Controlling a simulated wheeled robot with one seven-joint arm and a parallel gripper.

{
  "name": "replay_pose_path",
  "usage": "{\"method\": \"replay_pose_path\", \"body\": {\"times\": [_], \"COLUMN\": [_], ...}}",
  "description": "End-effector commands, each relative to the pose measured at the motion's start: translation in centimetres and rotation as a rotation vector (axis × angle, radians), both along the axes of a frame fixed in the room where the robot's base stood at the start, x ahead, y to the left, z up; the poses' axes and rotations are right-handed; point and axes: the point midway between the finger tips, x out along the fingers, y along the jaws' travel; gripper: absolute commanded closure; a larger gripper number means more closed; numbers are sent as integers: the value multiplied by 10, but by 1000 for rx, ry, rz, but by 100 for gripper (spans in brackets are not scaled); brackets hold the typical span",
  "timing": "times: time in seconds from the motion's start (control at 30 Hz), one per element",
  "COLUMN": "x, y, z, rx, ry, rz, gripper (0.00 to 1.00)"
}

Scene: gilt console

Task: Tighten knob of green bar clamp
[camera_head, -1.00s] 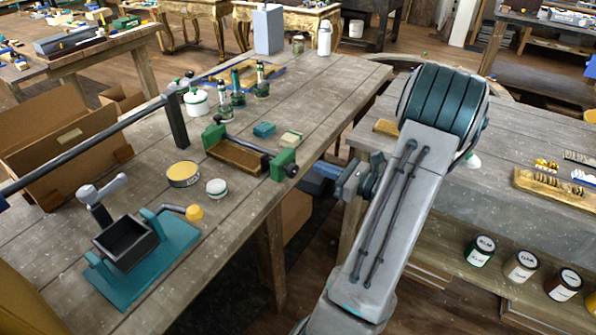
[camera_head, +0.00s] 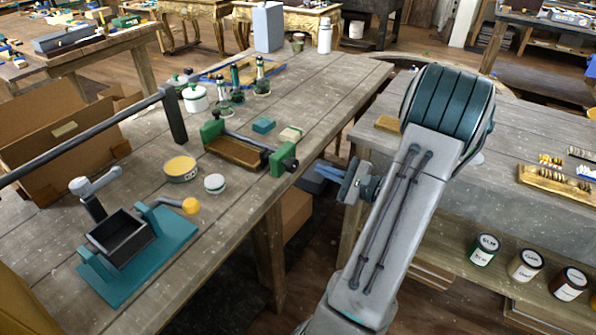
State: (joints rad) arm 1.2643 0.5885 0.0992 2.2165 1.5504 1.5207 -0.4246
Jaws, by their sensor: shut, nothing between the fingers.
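The green bar clamp (camera_head: 282,158) lies on the wooden workbench, near its right edge. One green jaw is at its left end and the other at its right end, with a dark bar between them. A brown wooden piece (camera_head: 234,153) lies between the jaws. The dark round knob (camera_head: 291,165) is on the outer side of the right jaw, by the bench edge. My gripper (camera_head: 322,171) is to the right of the knob, apart from it in the picture, and points left toward it. It is shut and empty. Its fingertips are small and hard to make out.
The workbench (camera_head: 325,88) holds a teal vise (camera_head: 165,245), a yellow-topped tin (camera_head: 181,168), a white-lidded jar (camera_head: 214,183) and a teal block (camera_head: 263,125) near the clamp. A second table (camera_head: 475,165) stands right, behind my arm. A floor gap separates the tables.

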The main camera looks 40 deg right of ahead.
Motion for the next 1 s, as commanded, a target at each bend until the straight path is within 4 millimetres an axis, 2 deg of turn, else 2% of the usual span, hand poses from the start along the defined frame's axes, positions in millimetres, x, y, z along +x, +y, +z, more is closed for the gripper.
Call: {"method": "replay_pose_path", "body": {"times": [0.8,1.0], "x": [-8,-9], "y": [8,10], "z": [-40,-47], "rx": [-1259,-1525], "ry": [-521,-630], "rz": [-1,0], "gripper": [100,100]}}
